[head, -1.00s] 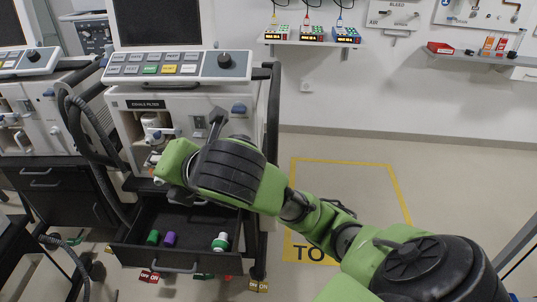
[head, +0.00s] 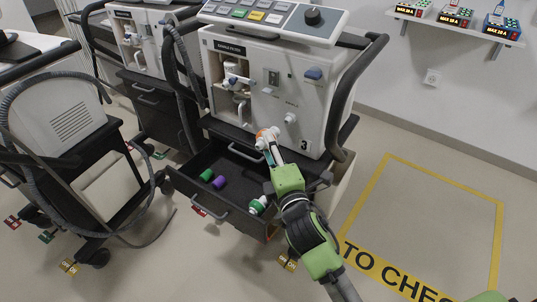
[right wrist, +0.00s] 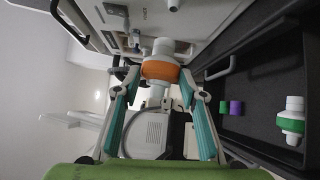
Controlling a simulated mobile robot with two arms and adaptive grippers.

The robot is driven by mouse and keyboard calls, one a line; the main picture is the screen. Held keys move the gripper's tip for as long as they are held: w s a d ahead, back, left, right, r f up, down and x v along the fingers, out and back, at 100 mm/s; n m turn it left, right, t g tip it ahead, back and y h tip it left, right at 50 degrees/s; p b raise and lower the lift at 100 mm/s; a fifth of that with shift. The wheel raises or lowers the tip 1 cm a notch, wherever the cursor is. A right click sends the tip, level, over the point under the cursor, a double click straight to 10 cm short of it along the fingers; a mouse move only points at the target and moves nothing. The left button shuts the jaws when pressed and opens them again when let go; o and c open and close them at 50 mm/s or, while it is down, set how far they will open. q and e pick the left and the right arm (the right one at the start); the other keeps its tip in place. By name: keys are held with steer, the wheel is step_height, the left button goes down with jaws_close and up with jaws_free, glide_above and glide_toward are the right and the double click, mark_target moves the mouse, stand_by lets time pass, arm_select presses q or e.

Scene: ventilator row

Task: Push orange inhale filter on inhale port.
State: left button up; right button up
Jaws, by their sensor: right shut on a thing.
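My right gripper (head: 267,145) is shut on the orange filter (head: 264,132), in front of the ventilator (head: 303,72) and above the open drawer. In the right wrist view the orange filter (right wrist: 160,71), a wide orange band with white ends, sits between the teal fingertips (right wrist: 160,82). Two white ports stick out of the ventilator's front, an upper-left one (head: 268,90) and a lower-right one (head: 291,118). Their labels are too small to read, so I cannot tell which is the inhale port. The filter is below both and apart from them. My left gripper is not in view.
The open black drawer (head: 190,188) holds a green piece (head: 207,175), a purple piece (head: 219,183) and a green-and-white filter (head: 258,205). A black handle rail (head: 354,95) runs along the ventilator's right side. Floor at right is free inside yellow tape.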

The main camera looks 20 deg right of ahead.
steer(key=shift+w+d+f, duration=0.25)
steer(key=shift+w+d, duration=0.25)
steer(key=shift+d, duration=0.05)
steer(key=shift+w+d+f, duration=0.2)
steer(key=shift+w+d, duration=0.3)
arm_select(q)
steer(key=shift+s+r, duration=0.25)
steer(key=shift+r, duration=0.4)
arm_select(e)
steer(key=shift+w+d, duration=0.7)
steer(key=shift+d, duration=0.15)
steer(key=shift+w+d, duration=0.1)
steer(key=shift+d, duration=0.05)
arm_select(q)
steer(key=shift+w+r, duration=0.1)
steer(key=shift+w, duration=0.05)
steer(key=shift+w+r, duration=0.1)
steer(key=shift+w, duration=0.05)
arm_select(e)
steer(key=shift+w+d, duration=0.1)
steer(key=shift+w, duration=0.05)
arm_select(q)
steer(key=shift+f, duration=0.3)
arm_select(e)
steer(key=shift+w+d, duration=0.25)
steer(key=shift+d, duration=0.05)
